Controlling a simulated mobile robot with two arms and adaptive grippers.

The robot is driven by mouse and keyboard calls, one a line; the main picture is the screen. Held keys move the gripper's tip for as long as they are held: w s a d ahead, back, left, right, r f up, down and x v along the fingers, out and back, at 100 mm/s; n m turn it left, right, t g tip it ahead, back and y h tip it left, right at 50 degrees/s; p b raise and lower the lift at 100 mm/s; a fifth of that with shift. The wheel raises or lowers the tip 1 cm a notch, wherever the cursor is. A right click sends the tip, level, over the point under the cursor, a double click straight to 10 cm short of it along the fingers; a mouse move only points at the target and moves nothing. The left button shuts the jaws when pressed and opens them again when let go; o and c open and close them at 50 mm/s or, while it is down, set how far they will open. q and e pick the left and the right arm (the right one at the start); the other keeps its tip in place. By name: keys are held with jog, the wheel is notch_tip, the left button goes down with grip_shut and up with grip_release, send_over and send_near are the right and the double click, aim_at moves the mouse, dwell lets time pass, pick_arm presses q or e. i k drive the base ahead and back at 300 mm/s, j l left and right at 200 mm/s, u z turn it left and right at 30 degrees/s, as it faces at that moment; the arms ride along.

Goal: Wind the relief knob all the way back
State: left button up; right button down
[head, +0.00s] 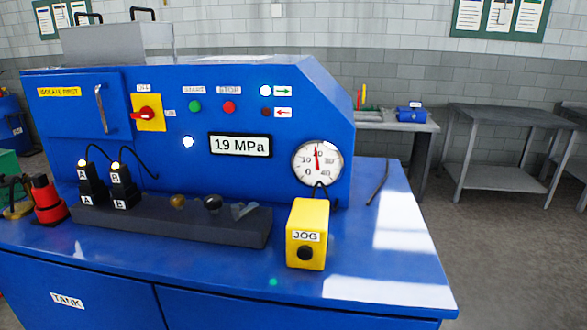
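No label in the head view reads as relief, so I cannot tell for sure which part is the relief knob. A long dark block (150,222) on the blue bench top carries a small brass-coloured knob (177,202), a round black knob (212,203) and a grey lever-like part (243,211). The digital display (241,145) reads 19 MPa. The round gauge (317,163) has a red needle pointing nearly straight up. Neither of my grippers is in view.
A yellow JOG box (307,234) with a black button stands right of the block. Black units marked A (92,185) and B (124,186) stand at its left. A red-and-black part (46,200) is further left. The bench's right side (400,240) is mostly clear.

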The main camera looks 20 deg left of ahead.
aim_at(213, 203)
jog(key=k+u, duration=0.15)
jog(key=u, duration=1.2)
